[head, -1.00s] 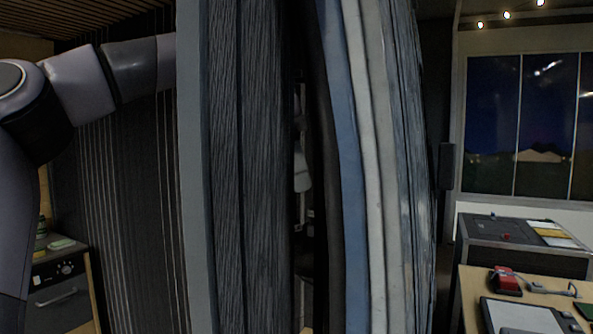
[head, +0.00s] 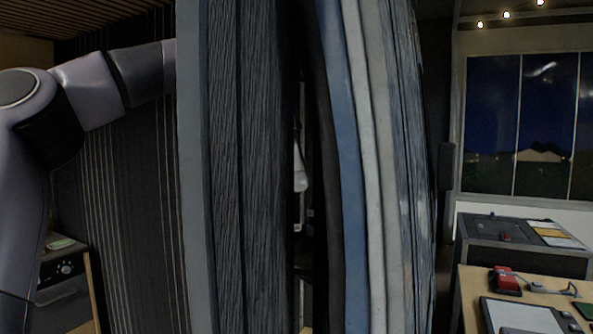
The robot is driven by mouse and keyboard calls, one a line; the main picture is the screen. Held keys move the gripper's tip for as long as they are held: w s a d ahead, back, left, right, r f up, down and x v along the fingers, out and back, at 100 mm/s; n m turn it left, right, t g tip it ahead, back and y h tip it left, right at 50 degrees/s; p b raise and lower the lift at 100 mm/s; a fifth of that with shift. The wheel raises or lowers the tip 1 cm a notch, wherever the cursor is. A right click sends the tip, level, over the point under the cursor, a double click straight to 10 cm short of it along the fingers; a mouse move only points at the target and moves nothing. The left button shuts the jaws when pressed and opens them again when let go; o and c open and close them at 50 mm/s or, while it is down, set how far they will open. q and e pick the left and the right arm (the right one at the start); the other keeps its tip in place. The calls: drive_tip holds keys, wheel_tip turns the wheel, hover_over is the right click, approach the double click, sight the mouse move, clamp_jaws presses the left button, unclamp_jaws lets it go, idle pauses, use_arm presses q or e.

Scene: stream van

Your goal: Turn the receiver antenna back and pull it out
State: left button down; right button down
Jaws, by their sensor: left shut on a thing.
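I do not see the receiver or its antenna in the head view. My left arm comes in from the left and passes behind a tall stack of dark grey and blue padded panels. The panels hide the arm's far end, and I cannot make out my left gripper's fingers or what they are on. A narrow dark gap between the panels shows a sliver of a pale grey part, too narrow to identify. My right gripper is not in view.
The tall panels (head: 262,200) fill the middle of the view. At right, a wooden desk (head: 468,296) bears a red device (head: 505,281) and a tablet-like panel (head: 520,317). A dark case (head: 490,244) stands behind it. A cabinet with a knob (head: 66,268) is at lower left.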

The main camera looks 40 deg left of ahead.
use_arm(q)
drive_tip(key=shift+r, duration=1.35)
